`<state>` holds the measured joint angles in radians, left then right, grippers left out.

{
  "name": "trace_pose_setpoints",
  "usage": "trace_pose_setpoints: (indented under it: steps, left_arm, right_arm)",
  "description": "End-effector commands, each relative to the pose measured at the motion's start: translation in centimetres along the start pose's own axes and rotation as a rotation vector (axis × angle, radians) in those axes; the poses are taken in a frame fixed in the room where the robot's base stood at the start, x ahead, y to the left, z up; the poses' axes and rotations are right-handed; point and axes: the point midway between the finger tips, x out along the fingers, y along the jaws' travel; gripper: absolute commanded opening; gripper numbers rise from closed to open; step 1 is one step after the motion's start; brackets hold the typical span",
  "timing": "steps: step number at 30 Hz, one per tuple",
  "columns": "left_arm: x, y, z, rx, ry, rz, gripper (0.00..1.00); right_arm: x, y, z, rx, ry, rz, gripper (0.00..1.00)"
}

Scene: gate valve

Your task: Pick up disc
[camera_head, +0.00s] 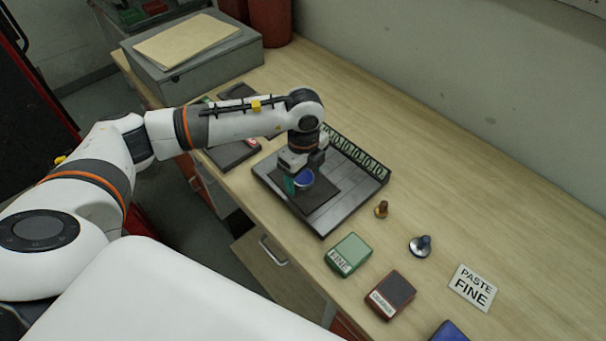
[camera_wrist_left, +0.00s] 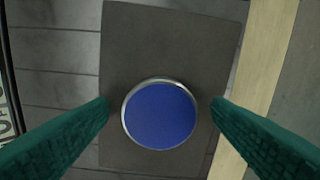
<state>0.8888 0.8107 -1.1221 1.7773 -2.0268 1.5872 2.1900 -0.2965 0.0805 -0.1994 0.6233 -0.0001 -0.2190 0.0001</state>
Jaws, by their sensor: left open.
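The disc (camera_wrist_left: 160,114) has a round blue face with a silver rim. It lies on a dark rectangular pad (camera_wrist_left: 165,40) in the left wrist view. In the head view the disc (camera_head: 304,179) shows partly beside the gripper. My left gripper (camera_head: 297,184) is over the pad, pointing down. In the left wrist view its two green fingers (camera_wrist_left: 160,115) are open, one on each side of the disc, with a gap to it on both sides. My right gripper is not in view.
A green FINE box (camera_head: 348,255), a red box (camera_head: 390,296), a brass piece (camera_head: 381,209), a dark knobbed piece (camera_head: 421,246) and a PASTE FINE card (camera_head: 473,288) lie nearby.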

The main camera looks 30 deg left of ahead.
Motion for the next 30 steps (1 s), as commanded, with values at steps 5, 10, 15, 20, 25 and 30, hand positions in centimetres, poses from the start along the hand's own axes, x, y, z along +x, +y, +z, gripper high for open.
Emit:
trace_pose_setpoints:
  steps: [5, 10, 15, 20, 25, 30]
  left_arm:
    - [0.1, 0.0, 0.0, 0.000, 0.000, 0.001, 0.73]
    - [0.0, 0.0, 0.0, 0.000, 0.000, 0.001, 0.47]
    - [0.0, 0.0, 0.0, 0.000, 0.000, 0.001, 0.19]
    - [-0.1, 0.1, 0.0, 0.000, 0.000, 0.002, 0.14]
    - [-0.5, 0.1, 0.0, 0.000, -0.001, 0.005, 0.14]
    - [-3.0, 0.2, 0.0, -0.001, 0.000, 0.009, 0.14]
  right_arm:
    - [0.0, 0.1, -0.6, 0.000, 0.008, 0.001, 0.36]
    - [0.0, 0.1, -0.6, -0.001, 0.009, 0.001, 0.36]
    - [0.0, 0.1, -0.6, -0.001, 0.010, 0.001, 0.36]
    - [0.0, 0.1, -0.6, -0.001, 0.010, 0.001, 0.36]
    - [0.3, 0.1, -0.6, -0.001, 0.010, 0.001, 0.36]
    - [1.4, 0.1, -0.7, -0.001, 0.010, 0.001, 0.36]
